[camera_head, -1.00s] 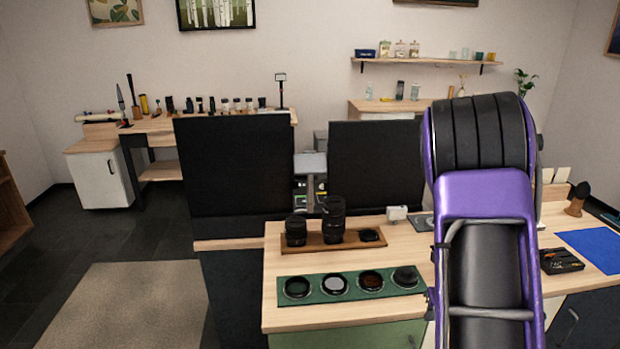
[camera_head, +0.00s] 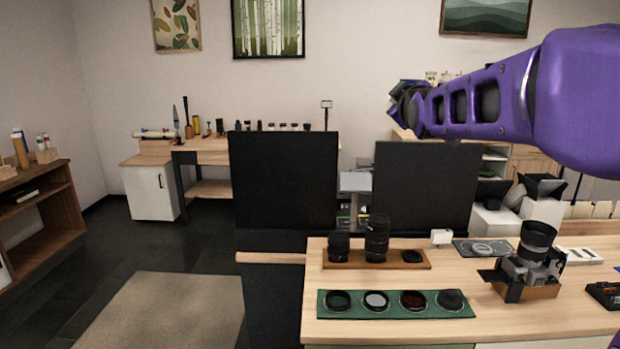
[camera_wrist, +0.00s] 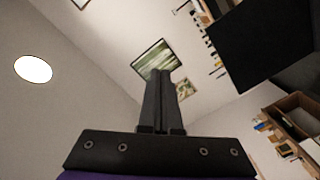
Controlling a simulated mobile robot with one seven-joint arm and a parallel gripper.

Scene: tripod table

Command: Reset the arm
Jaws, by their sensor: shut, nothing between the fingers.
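My gripper (camera_wrist: 162,75) shows in the wrist view with its two dark fingers together and nothing between them. It points toward the upper wall, with a framed birch picture (camera_wrist: 150,58) beyond the fingertips. In the head view my purple arm reaches in from the right edge, across the upper right, above the table. I cannot make out the fingers there.
The wooden table (camera_head: 410,333) carries a green tray (camera_head: 325,305) of round filters, a wooden tray (camera_head: 350,264) with lenses, and a camera (camera_head: 530,262). Two black panels (camera_head: 285,180) (camera_head: 425,185) stand behind. A low shelf (camera_head: 50,215) is at left. Floor is open around the rug (camera_head: 165,310).

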